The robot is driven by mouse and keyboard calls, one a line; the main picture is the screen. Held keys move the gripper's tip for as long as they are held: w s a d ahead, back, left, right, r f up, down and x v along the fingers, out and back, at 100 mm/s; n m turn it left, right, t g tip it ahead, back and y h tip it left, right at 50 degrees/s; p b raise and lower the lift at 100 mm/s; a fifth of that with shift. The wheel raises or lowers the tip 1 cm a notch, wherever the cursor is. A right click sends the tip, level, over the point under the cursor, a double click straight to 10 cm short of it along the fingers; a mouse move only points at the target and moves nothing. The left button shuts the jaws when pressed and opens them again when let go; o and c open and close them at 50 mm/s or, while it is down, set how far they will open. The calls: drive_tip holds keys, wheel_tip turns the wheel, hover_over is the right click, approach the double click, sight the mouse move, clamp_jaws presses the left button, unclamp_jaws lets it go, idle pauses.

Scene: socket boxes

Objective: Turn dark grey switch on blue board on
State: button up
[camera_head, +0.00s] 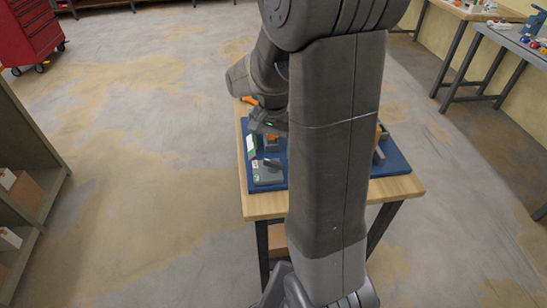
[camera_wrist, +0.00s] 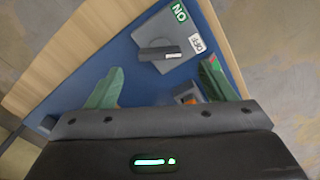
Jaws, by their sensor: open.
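The blue board (camera_wrist: 121,62) lies on a wooden table and also shows in the head view (camera_head: 394,163). On it is a grey switch box (camera_wrist: 176,66) with a dark grey bar-like switch (camera_wrist: 158,53), a green ON label (camera_wrist: 180,12) and a white OFF label (camera_wrist: 197,44). The same box shows in the head view (camera_head: 268,173). I cannot tell which way the switch is set. My gripper (camera_wrist: 164,68) is open and empty, its two fingers spread above the board, with the box ahead between them.
A small device with an orange part (camera_wrist: 187,97) is on the board near the right finger. The wooden table edge (camera_wrist: 60,62) borders the board. My arm hides the middle of the board in the head view. A shelf (camera_head: 25,150) stands left; open floor surrounds the table.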

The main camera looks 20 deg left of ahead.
sight(273, 161)
wheel_tip(273, 161, down, 5)
drive_tip(key=shift+f, duration=0.1)
idle(0.3)
drive_tip(key=c, duration=1)
